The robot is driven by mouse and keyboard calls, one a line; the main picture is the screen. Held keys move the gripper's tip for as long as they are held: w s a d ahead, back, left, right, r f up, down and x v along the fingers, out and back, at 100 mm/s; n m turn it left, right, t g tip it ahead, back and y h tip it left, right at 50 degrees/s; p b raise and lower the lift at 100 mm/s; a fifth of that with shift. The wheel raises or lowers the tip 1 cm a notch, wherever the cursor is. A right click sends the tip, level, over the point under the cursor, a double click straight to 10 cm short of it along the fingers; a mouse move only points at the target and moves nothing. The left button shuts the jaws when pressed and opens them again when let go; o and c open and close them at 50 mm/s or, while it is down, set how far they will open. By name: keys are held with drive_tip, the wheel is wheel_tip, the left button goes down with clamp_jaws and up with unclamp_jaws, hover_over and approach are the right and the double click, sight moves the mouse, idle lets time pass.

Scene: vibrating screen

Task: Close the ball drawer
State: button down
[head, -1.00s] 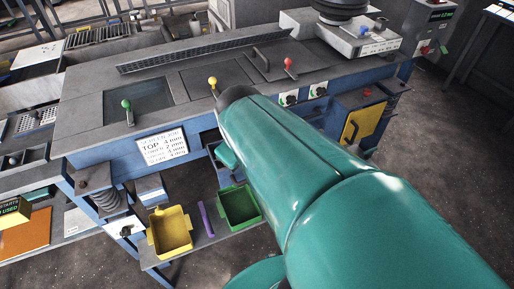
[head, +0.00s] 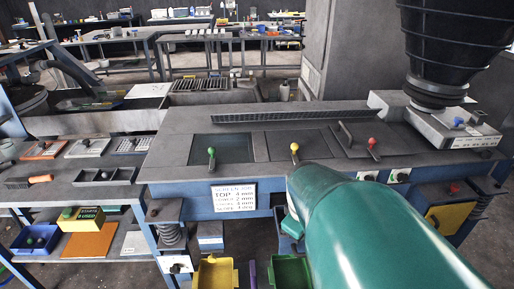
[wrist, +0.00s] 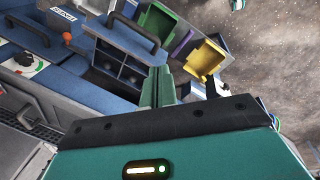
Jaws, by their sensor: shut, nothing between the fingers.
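The ball drawer (wrist: 118,62) shows in the wrist view as a blue, compartmented tray with a dark bar handle (wrist: 136,30). It stands out from the blue machine front, open, with dark round shapes in its cells. In the head view a small blue part below the deck (head: 288,222), beside my teal arm, seems to be the same drawer; the rest is hidden. My gripper (wrist: 160,76) is shut and empty, its teal fingers beside the drawer's compartments in the wrist view. I cannot tell whether they touch it.
A yellow bin (head: 216,273) and a green bin (head: 290,272) stand below the machine, with a purple bar (head: 252,274) between them. Green, yellow and red knobs top the deck levers. A yellow panel (head: 450,217) is at right. Floor is open beyond the bins in the wrist view.

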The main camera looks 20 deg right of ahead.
drive_tip(key=s+d+f+n+t+y, duration=0.1)
drive_tip(key=s+d+f+n+y, duration=0.2)
drive_tip(key=d+f, duration=0.45)
drive_tip(key=s+d+f+n+t+y, duration=0.1)
drive_tip(key=s+d+f+n+y, duration=0.15)
drive_tip(key=d+f, duration=0.45)
drive_tip(key=s+d+r+n+t, duration=0.3)
drive_tip(key=d, duration=0.4)
drive_tip(key=w+a+f, duration=0.1)
drive_tip(key=w+f, duration=0.7)
drive_tip(key=w, duration=0.1)
drive_tip(key=shift+w+h, duration=0.3)
drive_tip(key=shift+h, duration=0.15)
drive_tip(key=shift+w+m, duration=0.1)
drive_tip(key=shift+m, duration=0.15)
